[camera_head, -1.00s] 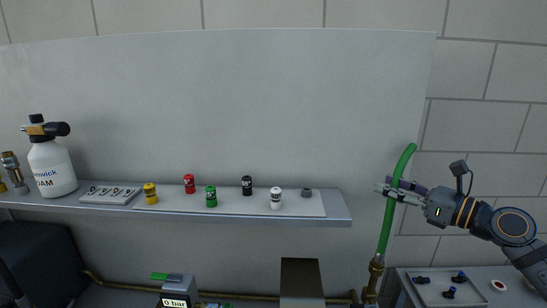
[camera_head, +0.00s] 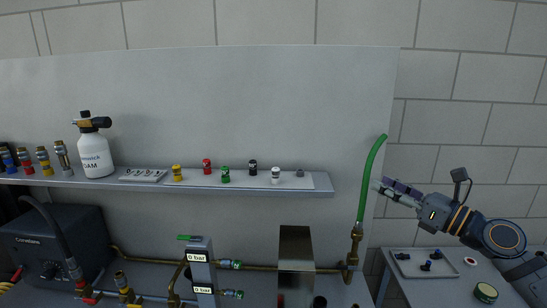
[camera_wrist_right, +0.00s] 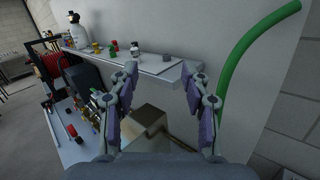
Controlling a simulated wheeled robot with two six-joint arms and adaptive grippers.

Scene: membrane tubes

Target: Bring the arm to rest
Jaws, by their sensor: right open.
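My right gripper (camera_head: 384,188) is in the head view at the right, just to the right of the green tube (camera_head: 371,172). The tube rises from a brass fitting (camera_head: 355,240) and curves to the right at its top. In the right wrist view the gripper's two fingers (camera_wrist_right: 158,92) stand wide apart with nothing between them. The green tube (camera_wrist_right: 243,60) is outside the right finger there. In the head view the gripper and tube look apart, with a small gap. My left gripper is not in view.
A shelf (camera_head: 245,191) carries a foam bottle (camera_head: 95,155), several coloured caps and several fittings. Below stand a dark pump box (camera_head: 55,240), a pressure post (camera_head: 200,272) and a metal block (camera_head: 296,250). A side table (camera_head: 450,290) holds a tray with black parts (camera_head: 425,266). The wall area above is clear.

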